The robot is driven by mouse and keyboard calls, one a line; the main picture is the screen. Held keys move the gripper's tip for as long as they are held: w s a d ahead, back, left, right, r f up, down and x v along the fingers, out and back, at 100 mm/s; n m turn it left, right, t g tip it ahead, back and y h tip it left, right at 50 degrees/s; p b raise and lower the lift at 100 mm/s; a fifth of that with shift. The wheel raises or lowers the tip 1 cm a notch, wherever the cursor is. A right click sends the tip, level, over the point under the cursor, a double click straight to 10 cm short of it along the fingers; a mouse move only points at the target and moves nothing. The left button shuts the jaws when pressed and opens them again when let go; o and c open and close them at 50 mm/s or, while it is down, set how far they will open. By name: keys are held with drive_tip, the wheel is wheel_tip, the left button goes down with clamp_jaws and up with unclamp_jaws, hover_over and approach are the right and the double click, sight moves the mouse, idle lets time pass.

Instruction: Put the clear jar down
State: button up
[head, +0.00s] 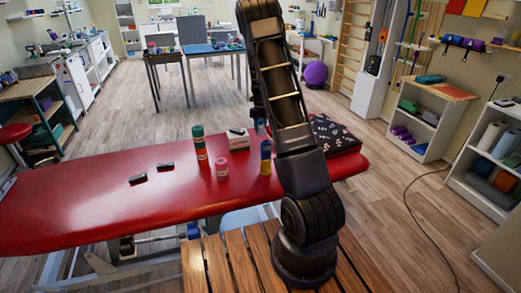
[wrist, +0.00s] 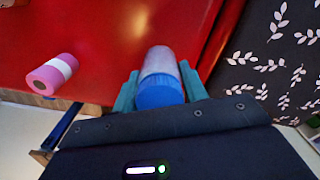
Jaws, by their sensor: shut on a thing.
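In the wrist view the clear jar (wrist: 163,60) with a blue lid is between the two teal fingers of my gripper (wrist: 158,82), which is shut on it. The lid faces the camera and the see-through body points away, over the red treatment table (wrist: 110,30). I cannot tell whether the jar's base touches the table. In the head view my arm hides most of the gripper and jar, above the right part of the red table (head: 80,205).
A pink roll (wrist: 52,74), also in the head view (head: 222,170), lies left of the jar. A black leaf-patterned cushion (wrist: 285,60) is close on the right. A green-and-orange bottle (head: 199,145), a white box (head: 237,138), a blue-and-yellow bottle (head: 265,158) and dark items (head: 138,179) stand or lie on the table.

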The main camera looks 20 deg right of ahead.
wheel_tip(320, 180, down, 14)
drive_tip(key=shift+r, duration=0.1)
idle(0.5)
drive_tip(key=o, duration=1)
